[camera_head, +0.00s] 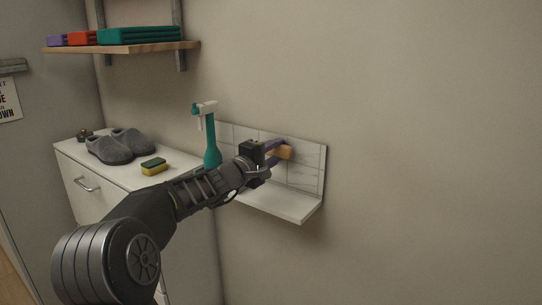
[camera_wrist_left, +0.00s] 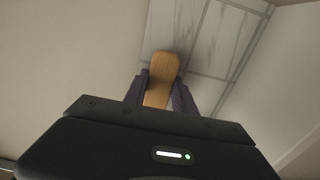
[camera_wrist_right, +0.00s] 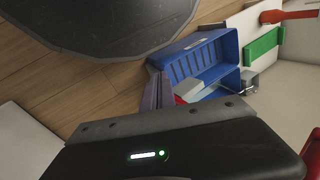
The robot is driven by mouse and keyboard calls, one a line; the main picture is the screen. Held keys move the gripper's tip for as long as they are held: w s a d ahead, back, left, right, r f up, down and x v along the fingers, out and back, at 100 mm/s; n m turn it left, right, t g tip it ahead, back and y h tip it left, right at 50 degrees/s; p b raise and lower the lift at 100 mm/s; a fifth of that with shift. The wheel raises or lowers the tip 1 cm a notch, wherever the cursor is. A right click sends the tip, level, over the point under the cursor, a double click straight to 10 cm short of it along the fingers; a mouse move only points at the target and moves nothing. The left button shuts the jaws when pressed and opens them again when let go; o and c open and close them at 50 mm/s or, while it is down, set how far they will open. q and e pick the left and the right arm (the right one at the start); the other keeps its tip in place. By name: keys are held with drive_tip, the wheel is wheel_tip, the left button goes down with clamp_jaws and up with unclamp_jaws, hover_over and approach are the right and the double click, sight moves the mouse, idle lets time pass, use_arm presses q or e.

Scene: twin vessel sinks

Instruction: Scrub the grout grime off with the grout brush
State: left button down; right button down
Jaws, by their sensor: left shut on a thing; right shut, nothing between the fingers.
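My left gripper (camera_head: 275,151) is shut on the light wooden body of the grout brush (camera_head: 287,153), in front of the white tiled panel (camera_head: 311,160). In the left wrist view the wooden body (camera_wrist_left: 165,68) sticks out between the fingers, over the tiles (camera_wrist_left: 215,45) and their grey grout lines. The bristles are hidden, and I cannot tell whether the brush touches the tiles. I cannot make out the grime. My right gripper (camera_wrist_right: 160,92) shows only in its wrist view; it is shut and empty, above a wooden floor.
A teal-and-white spray bottle (camera_head: 210,140) stands left of my left gripper. A yellow-green sponge (camera_head: 153,166) and grey slippers (camera_head: 122,146) lie on the white cabinet (camera_head: 75,165). Folded towels (camera_head: 138,35) are on a wall shelf (camera_head: 120,48). A blue crate (camera_wrist_right: 205,62) is near my right gripper.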

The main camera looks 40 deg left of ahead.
sight(285, 154)
use_arm(q)
drive_tip(key=shift+d+f+b, duration=0.15)
drive_tip(key=shift+d+b, duration=0.95)
drive_tip(key=shift+d, duration=0.45)
drive_tip(key=shift+a+r, duration=0.2)
drive_tip(key=shift+a+p, duration=0.65)
drive_tip(key=shift+a, duration=1.7)
